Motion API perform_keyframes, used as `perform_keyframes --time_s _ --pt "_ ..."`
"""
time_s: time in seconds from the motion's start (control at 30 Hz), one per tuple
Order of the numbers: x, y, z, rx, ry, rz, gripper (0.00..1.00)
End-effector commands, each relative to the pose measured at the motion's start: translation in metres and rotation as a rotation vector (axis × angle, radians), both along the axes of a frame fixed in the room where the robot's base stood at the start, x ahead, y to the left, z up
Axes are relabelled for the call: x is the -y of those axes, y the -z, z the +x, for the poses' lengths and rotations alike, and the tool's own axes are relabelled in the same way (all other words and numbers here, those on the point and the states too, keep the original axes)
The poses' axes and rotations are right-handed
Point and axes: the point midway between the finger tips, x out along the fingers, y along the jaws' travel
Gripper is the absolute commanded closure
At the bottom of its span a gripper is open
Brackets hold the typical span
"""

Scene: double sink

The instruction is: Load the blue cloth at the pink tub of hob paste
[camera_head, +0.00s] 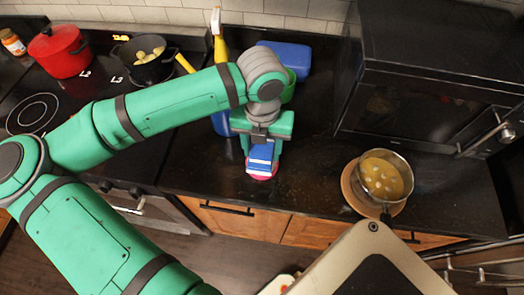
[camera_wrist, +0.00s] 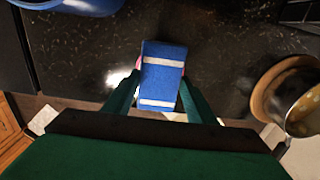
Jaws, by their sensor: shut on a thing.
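My gripper (camera_head: 263,150) points down over the front part of the black counter and is shut on the blue cloth (camera_head: 261,155). The cloth is a folded blue block with white stripes; in the wrist view it (camera_wrist: 162,75) sits between my two green fingers. The pink tub (camera_head: 262,174) of hob paste is right under the cloth, near the counter's front edge. Only its rim shows; in the wrist view slivers of pink (camera_wrist: 138,63) show beside the cloth. I cannot tell whether cloth and tub touch.
A pan of soup (camera_head: 383,178) stands on a round wooden board (camera_head: 353,195) to the right. Behind my gripper are a yellow-and-blue spray bottle (camera_head: 219,45) and a blue container (camera_head: 290,58). A black microwave (camera_head: 425,85) stands at right back. A red pot (camera_head: 60,52) stands on the hob.

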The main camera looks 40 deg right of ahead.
Motion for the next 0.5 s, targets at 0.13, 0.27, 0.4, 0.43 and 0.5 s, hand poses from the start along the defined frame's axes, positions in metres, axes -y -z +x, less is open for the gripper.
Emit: perform_keyframes --time_s 0.13,0.27,0.4,0.43,0.5 --pt "0.0 -0.011 0.001 0.003 0.0 0.0 0.67" --pt "0.0 -0.019 0.0 0.002 0.0 0.001 0.67" --pt "0.0 -0.029 0.001 0.002 0.0 0.001 0.67" --pt "0.0 -0.031 0.001 0.003 0.0 0.0 0.67" --pt "0.0 -0.035 0.001 0.003 0.0 0.0 0.67"
